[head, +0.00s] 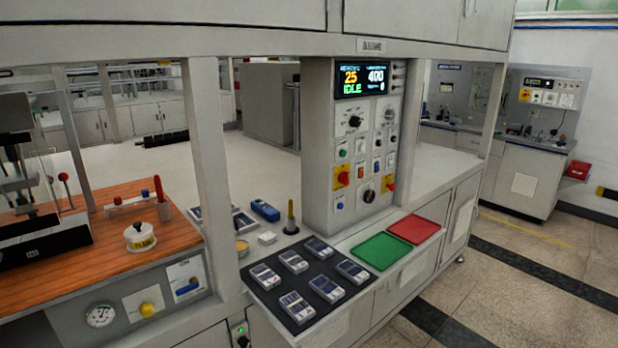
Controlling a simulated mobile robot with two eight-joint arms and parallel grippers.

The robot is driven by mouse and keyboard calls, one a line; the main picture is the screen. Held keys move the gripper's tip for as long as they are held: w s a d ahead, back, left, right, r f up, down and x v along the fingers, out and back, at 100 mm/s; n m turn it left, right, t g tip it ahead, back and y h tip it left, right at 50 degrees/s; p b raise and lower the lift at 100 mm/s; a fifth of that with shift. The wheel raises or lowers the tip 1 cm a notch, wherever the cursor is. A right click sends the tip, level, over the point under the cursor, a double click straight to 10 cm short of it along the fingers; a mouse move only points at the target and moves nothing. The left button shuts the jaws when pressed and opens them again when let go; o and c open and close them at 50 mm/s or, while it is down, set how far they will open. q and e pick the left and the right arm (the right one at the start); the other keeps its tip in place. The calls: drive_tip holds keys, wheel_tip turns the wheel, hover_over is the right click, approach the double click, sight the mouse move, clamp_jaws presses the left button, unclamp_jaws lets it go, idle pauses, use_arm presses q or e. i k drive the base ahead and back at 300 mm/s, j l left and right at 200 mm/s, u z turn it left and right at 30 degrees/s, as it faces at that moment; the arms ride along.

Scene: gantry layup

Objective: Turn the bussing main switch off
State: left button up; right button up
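A grey control panel (325,165) stands on the bench in the middle of the head view. A red rotary switch on a yellow plate (342,177) sits at its lower left. A second red-and-yellow switch (389,183) sits at its lower right. The labels are too small to read, so I cannot tell which one is the bussing main switch, nor its position. The lit display (362,80) above shows 25, 400 and IDLE. Black knobs (355,121) and small coloured buttons surround the switches. Neither of my grippers is in view.
A black mat (283,303) with several grey devices lies in front of the panel. A green tray (381,251) and a red tray (414,229) lie to its right. Posts (222,170) and an overhead cabinet (200,12) frame the bench. Open floor (545,270) lies at right.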

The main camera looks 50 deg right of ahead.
sight(342, 178)
drive_tip(key=z, duration=2.05)
